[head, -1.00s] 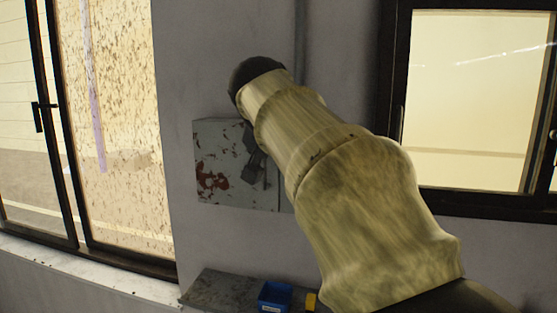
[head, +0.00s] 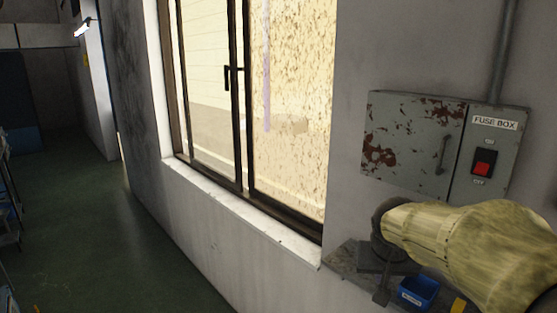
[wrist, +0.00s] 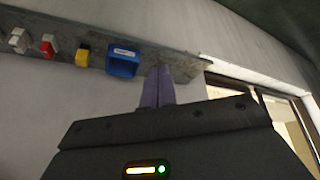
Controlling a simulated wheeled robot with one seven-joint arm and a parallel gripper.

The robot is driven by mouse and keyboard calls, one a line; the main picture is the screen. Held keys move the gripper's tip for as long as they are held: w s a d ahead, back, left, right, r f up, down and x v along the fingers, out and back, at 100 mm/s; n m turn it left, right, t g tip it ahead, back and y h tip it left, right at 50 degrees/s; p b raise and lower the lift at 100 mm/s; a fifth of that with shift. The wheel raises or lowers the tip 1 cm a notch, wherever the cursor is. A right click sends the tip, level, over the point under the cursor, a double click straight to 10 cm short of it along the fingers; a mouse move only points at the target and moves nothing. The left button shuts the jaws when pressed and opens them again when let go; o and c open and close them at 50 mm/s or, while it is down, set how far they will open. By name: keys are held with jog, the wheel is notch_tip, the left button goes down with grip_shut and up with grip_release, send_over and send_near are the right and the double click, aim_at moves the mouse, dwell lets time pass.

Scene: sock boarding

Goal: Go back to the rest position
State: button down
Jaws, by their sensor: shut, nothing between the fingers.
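My gripper (head: 381,292) shows in the head view at the lower right, at the end of my pale arm and in front of a small wall shelf (head: 343,257). It is partly dark against the shelf, so its fingers are hard to make out there. In the wrist view, the two purplish fingers (wrist: 158,84) lie together, shut and empty. They point toward the shelf edge, beside a blue bin (wrist: 122,62). The gripper appears to hang below the closed fuse box (head: 412,145).
The blue bin also shows in the head view (head: 418,292), close to my gripper, with a yellow item (head: 458,305) near it. White and red items (wrist: 47,46) lie farther along the shelf. A window (head: 240,110) is left of the fuse box. Green floor (head: 110,240) is open at left.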

jog(key=s+a+f+n+g+y, duration=0.1)
jog(key=s+a+f, duration=0.2)
jog(key=s+f, duration=0.2)
jog(key=s+a+f+n+g+y, duration=0.1)
jog(key=s+a+f, duration=0.2)
jog(key=s+f, duration=0.3)
jog(key=s+x, duration=0.1)
jog(key=x, duration=0.3)
jog(key=shift+f, duration=0.1)
